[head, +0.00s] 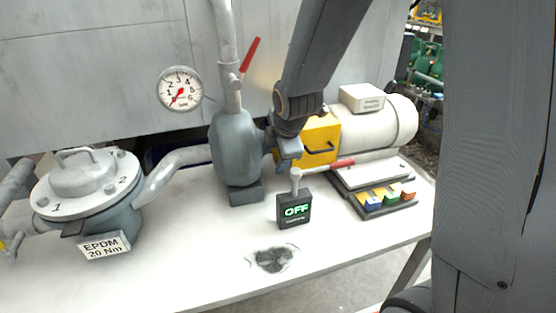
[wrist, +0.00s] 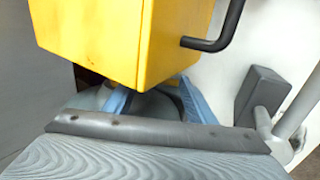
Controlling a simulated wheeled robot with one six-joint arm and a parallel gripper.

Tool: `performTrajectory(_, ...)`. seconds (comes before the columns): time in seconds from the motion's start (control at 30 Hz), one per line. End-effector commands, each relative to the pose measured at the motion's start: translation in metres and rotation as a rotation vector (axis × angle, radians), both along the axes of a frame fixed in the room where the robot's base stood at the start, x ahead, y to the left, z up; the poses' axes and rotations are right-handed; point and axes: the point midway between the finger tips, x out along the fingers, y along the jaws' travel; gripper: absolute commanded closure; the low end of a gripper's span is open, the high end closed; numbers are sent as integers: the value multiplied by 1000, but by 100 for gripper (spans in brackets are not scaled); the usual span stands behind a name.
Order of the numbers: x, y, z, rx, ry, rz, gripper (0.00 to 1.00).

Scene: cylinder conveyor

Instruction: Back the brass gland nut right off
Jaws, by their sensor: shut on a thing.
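My gripper (head: 286,148) is at the shaft side of the grey pump (head: 236,150), between the pump and the yellow guard box (head: 321,138). In the wrist view the blue fingers of my gripper (wrist: 158,98) reach down either side of a round grey part, just beyond the yellow box (wrist: 125,35). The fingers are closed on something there. The brass gland nut is almost wholly hidden by the fingers and the box; only a small brownish patch shows between them, and I cannot tell its thread or how far it is turned.
A lidded housing (head: 85,185) is at left. A dark stain (head: 272,260) marks the bench (head: 190,265).

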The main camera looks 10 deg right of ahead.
Motion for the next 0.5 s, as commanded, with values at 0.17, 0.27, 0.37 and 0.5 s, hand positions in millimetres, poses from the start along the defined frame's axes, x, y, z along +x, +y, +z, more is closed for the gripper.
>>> performTrajectory(0.17, -1, 1, -1, 2, -6, 2, 89)
performTrajectory(0.27, -1, 1, -1, 2, -6, 2, 89)
performTrajectory(0.37, -1, 1, -1, 2, -6, 2, 89)
performTrajectory(0.5, -1, 1, -1, 1, -6, 1, 31)
